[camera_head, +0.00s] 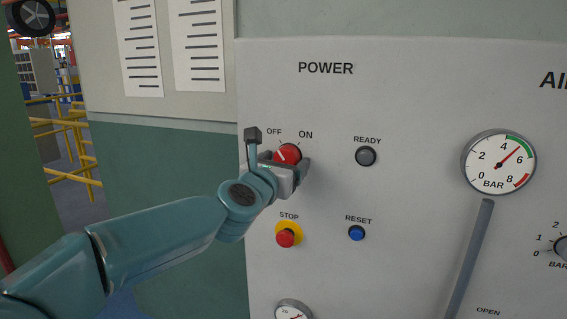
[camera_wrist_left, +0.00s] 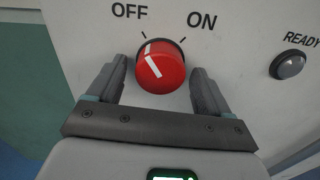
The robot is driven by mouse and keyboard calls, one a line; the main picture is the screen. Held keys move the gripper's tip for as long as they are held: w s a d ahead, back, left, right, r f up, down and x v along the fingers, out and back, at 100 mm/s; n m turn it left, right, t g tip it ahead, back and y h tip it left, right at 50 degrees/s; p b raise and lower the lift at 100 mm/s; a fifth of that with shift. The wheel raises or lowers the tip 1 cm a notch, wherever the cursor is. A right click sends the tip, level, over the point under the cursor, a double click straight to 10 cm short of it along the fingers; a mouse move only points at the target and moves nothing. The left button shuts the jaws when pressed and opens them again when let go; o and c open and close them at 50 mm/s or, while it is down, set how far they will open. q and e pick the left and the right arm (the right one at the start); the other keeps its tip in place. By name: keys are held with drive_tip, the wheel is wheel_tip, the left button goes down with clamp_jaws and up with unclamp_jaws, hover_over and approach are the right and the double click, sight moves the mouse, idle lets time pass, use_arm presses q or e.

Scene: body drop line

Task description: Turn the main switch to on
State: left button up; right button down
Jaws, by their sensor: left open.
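The main switch is a red round knob (camera_head: 291,153) under the OFF and ON labels on the grey panel (camera_head: 420,110), below the word POWER. Its white pointer line leans toward OFF, which the left wrist view shows clearly on the knob (camera_wrist_left: 160,68). My left gripper (camera_head: 290,165) is at the knob in the head view, hiding its lower part. In the left wrist view my left gripper (camera_wrist_left: 157,85) is open, with one finger on each side of the knob and a gap visible on both sides. My right gripper is not in view.
A READY lamp (camera_head: 366,156) sits right of the switch. A red STOP button (camera_head: 286,238) on yellow and a blue RESET button (camera_head: 356,233) are below. A pressure gauge (camera_head: 498,162) and a grey lever (camera_head: 470,260) are further right. Paper sheets (camera_head: 138,48) hang at upper left.

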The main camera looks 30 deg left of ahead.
use_arm(q)
drive_tip(key=c, duration=1.1)
drive_tip(key=shift+o, duration=0.2)
drive_tip(key=shift+m, duration=0.4)
drive_tip(key=m, duration=0.5)
drive_tip(key=shift+a+r+m, duration=0.1)
drive_tip(key=shift+a+m, duration=0.1)
drive_tip(key=shift+m, duration=0.2)
drive_tip(key=m, duration=0.3)
drive_tip(key=shift+r+p, duration=0.1)
drive_tip(key=shift+p, duration=0.2)
drive_tip(key=shift+m+p, duration=0.3)
drive_tip(key=shift+m, duration=1.8)
